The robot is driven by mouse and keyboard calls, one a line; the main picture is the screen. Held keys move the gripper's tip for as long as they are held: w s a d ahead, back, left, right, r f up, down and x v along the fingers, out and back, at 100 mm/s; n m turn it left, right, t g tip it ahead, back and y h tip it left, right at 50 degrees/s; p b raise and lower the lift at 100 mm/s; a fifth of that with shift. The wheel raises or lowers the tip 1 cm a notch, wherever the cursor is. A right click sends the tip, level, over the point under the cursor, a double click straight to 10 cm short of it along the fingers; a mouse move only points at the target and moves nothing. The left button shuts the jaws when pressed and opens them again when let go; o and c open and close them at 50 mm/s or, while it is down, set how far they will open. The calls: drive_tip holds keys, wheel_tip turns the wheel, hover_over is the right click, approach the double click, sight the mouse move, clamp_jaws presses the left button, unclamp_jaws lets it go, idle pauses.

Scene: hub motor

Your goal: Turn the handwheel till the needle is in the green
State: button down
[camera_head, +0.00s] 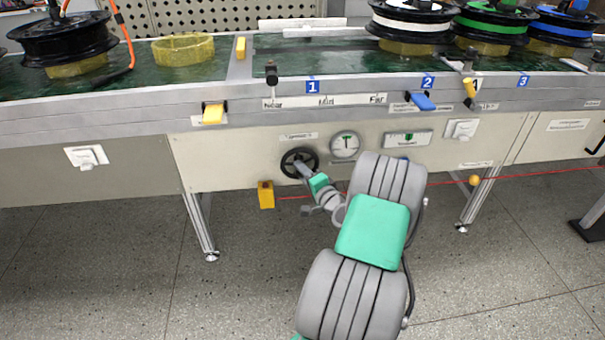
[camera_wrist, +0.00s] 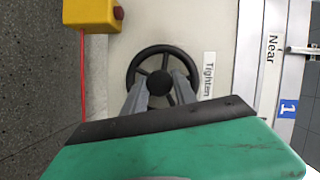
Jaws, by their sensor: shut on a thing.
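The black spoked handwheel (camera_head: 300,163) is on the front panel of the bench. It also shows in the wrist view (camera_wrist: 158,49), beside a "Tighten" label. My gripper (camera_head: 302,168) reaches it from below right. In the wrist view my gripper (camera_wrist: 158,88) has one finger on each side of the wheel's black hub and is shut on the wheel. A round white dial (camera_head: 346,146) sits just right of the wheel, with a dark mark near its top. A rectangular meter (camera_head: 408,139) with a green patch near its middle is further right. Needle positions are too small to read surely.
A yellow box with a red button (camera_wrist: 90,14) hangs left of the wheel, and a red cord runs from it. Slider levers, including a yellow one (camera_head: 213,113) and a blue one (camera_head: 422,101), stick out along the bench edge. Spools stand on top. The floor below is open.

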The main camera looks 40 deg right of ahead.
drive_tip(key=c, duration=1)
unclamp_jaws()
drive_tip(key=p+v, duration=0.2)
drive_tip(key=v, duration=0.5)
drive_tip(key=shift+s, duration=0.35)
